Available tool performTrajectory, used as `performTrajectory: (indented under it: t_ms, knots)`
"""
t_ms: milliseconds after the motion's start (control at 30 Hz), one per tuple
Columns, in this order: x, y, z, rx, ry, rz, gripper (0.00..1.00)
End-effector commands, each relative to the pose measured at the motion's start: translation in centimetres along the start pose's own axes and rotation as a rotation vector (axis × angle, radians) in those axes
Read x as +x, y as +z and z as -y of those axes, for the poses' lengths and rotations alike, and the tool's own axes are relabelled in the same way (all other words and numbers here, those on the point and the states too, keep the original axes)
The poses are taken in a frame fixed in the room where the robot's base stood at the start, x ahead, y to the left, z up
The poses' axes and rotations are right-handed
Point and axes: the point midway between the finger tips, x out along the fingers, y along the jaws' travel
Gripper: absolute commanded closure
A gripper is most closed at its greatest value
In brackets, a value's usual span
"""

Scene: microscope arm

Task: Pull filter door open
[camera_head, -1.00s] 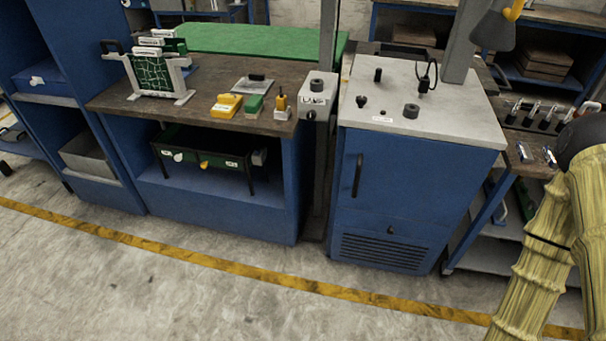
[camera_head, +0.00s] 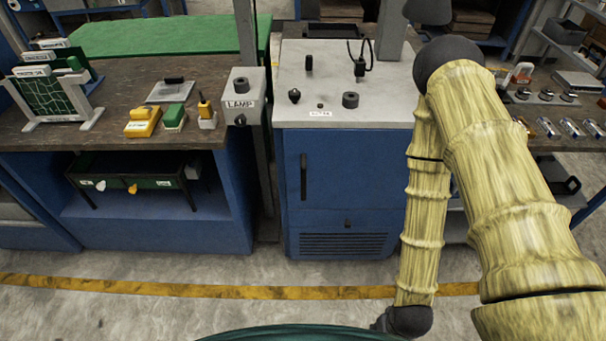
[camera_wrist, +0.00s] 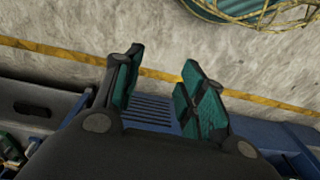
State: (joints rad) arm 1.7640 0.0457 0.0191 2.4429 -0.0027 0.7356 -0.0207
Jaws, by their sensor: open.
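The blue cabinet (camera_head: 345,178) faces me in the head view. Its low front has a dark slatted vent panel (camera_head: 343,245) with a small dark knob (camera_head: 347,222) above it. A tall door with a long black handle (camera_head: 303,176) is above that and looks shut. In the wrist view, my gripper (camera_wrist: 160,62) is open, its teal-padded fingers apart with nothing between them. Slats (camera_wrist: 150,110) of the blue front show behind and below the fingers. The knob is not visible there. My gripper cannot be made out in the head view.
The grey cabinet top (camera_head: 390,108) carries several black knobs. A lamp box (camera_head: 242,96) stands on a post at its left. A workbench (camera_head: 110,95) is farther left, and a shelf with metal parts (camera_head: 570,127) is at the right. Clear floor with a yellow line (camera_head: 200,292) lies in front.

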Motion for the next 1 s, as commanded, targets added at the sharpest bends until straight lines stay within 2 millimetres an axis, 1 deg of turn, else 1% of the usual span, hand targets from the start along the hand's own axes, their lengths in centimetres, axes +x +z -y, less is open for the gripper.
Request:
performTrajectory:
  t_ms: [33,67,167,200,267,300,433,600,733,800,867,1000]
  knots:
    - [1.7,-1.2,0.7,-0.009,-0.014,-0.034,0.59]
    - [2.3,-2.0,1.1,-0.018,-0.023,-0.060,0.59]
    - [4.2,-5.5,3.0,-0.049,-0.056,-0.162,0.59]
    - [4.8,-6.9,3.8,-0.061,-0.069,-0.204,0.59]
    - [5.5,-9.1,5.0,-0.081,-0.087,-0.271,0.59]
    - [5.9,-10.6,5.8,-0.093,-0.099,-0.315,0.59]
    - [6.9,-15.2,8.2,-0.129,-0.130,-0.460,0.59]
    - [7.1,-20.9,11.3,-0.168,-0.162,-0.652,0.59]
    - [6.6,-25.0,13.5,-0.188,-0.177,-0.799,0.59]
    - [6.1,-27.1,14.5,-0.197,-0.182,-0.880,0.59]
    - [5.6,-28.8,15.4,-0.203,-0.185,-0.948,0.59]
    - [4.0,-32.3,17.2,-0.211,-0.186,-1.109,0.59]
